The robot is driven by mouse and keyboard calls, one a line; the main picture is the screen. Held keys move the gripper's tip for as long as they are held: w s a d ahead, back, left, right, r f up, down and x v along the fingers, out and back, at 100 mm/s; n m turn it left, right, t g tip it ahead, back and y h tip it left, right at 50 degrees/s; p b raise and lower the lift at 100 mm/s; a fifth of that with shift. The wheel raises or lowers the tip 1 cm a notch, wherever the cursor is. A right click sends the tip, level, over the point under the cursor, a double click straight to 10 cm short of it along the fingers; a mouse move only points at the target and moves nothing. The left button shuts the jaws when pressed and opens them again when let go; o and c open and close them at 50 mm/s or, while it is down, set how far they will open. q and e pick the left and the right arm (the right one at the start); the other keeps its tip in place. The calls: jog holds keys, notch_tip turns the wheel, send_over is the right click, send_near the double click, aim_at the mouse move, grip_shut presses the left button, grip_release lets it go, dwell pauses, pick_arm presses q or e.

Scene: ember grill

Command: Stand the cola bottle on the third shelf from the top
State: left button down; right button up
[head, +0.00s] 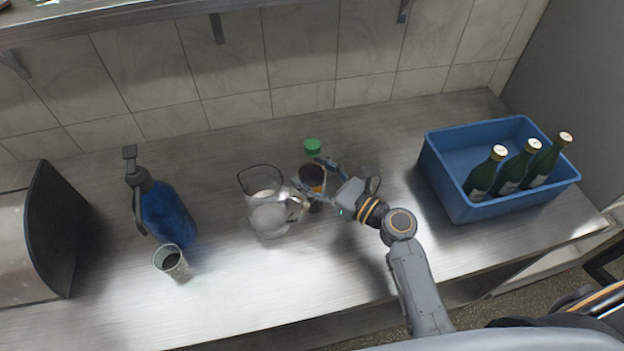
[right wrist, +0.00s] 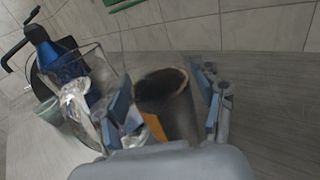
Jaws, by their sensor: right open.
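The cola bottle (head: 313,178) stands upright on the steel counter, clear at the top, with dark cola, an orange label and a green cap. In the right wrist view its dark body (right wrist: 178,112) is between my fingers. My right gripper (head: 316,180) is open around the bottle, with one finger on each side; it also shows in the right wrist view (right wrist: 167,104). I cannot tell whether either finger touches it. My left gripper is not in view. A shelf edge (head: 110,14) crosses the top left; I cannot tell which shelf it is.
A glass jug (head: 268,217) stands just left of the bottle, close to my finger. Further left are a blue pump bottle (head: 168,215) and a small cup (head: 171,264). A blue crate (head: 450,195) with green bottles stands right. A tiled wall is behind.

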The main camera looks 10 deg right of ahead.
jog(key=shift+r, duration=0.1)
jog(key=c, duration=1.3)
